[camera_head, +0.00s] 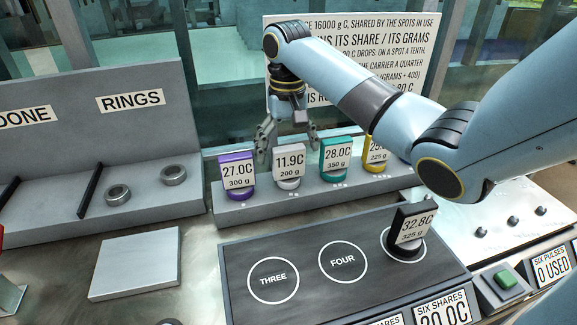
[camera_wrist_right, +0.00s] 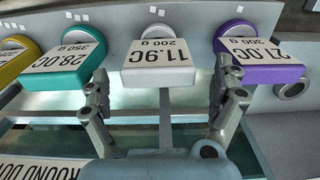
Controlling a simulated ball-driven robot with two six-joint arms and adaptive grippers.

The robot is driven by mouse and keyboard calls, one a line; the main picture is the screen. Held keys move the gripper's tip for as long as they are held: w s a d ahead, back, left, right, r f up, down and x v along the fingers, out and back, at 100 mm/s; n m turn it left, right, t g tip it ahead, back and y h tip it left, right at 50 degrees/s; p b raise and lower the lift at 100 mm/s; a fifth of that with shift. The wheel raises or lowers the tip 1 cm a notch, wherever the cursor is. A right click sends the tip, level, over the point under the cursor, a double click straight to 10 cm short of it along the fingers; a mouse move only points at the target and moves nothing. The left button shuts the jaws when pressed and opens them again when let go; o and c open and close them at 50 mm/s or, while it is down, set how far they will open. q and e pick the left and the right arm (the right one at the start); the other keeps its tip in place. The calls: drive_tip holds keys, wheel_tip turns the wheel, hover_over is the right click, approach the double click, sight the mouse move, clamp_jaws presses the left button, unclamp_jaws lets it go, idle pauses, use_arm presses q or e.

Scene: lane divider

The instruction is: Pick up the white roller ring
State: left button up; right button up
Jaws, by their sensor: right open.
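The white roller ring (camera_head: 289,184) stands in the back row on the grey rack, between the purple and the teal ones. Its label reads 11.9C, 200 g. It also shows in the right wrist view (camera_wrist_right: 155,33), at the top middle. My right gripper (camera_head: 288,148) is open and empty, pointing down just over and behind the white ring's label. In the right wrist view its two fingers are spread to either side of the white ring's label, apart from it.
A purple ring (camera_head: 237,193) and a teal ring (camera_head: 336,179) flank the white one closely. A black ring with a 32.8C label (camera_head: 411,226) stands on the dark spot board (camera_head: 306,240). Two metal rings (camera_head: 118,195) lie in the RINGS bay. A grey plate (camera_head: 135,265) lies at front left.

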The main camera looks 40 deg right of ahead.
sight(289, 177)
drive_tip(key=f, duration=0.5)
drive_tip(key=shift+s, duration=0.25)
drive_tip(key=shift+s+a, duration=0.1)
drive_tip(key=c, duration=1.2)
